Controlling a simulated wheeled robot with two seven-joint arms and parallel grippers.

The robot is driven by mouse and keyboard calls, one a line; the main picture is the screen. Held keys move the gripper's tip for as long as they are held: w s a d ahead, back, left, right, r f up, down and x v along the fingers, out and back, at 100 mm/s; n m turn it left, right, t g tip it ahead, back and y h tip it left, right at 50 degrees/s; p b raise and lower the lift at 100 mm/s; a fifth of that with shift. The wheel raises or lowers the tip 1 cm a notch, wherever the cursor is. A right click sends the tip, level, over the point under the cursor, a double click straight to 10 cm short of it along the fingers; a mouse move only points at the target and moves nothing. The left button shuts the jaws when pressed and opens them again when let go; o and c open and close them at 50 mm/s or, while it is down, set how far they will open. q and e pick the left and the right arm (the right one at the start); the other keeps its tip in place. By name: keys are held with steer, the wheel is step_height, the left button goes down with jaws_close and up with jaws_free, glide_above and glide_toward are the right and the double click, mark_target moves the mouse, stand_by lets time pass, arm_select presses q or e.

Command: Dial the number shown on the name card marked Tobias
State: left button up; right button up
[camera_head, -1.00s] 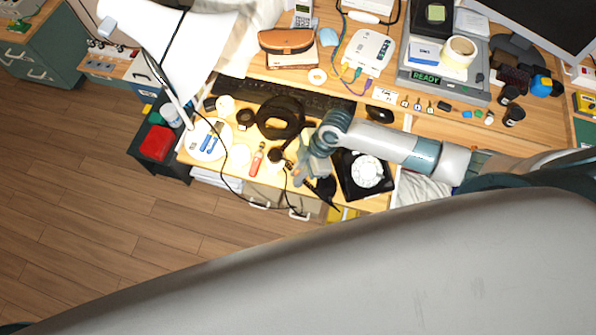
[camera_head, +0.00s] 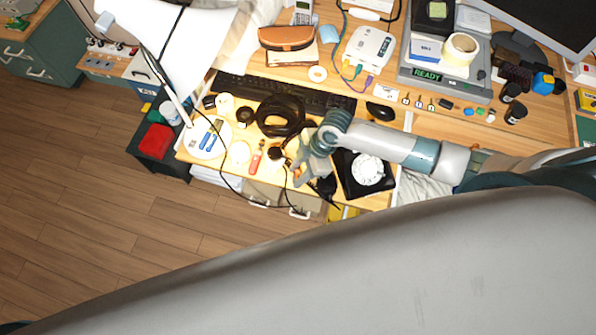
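A black phone (camera_head: 349,188) with a round white dial (camera_head: 368,169) sits at the front edge of the desk. My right gripper (camera_head: 300,180) points down just left of the phone, apart from the dial. Its fingers are small and partly blend with dark things beside them, so I cannot tell whether it is open or shut. A small white card (camera_head: 386,91) lies behind the phone, and a white and blue card (camera_head: 426,48) stands on the grey device; the writing on both is too small to read. My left gripper is not in view.
A black cable coil (camera_head: 281,115) and a red screwdriver (camera_head: 256,157) lie left of my gripper. A black keyboard (camera_head: 260,88), a mouse (camera_head: 380,112) and a grey device reading READY (camera_head: 445,86) are behind. A thin black cord hangs over the front edge.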

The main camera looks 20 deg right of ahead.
steer(key=shift+r, duration=0.15)
steer(key=b+v, duration=0.3)
steer(key=v, duration=1.4)
steer(key=shift+s+d, duration=0.1)
steer(key=shift+s, duration=0.1)
stand_by(0.7)
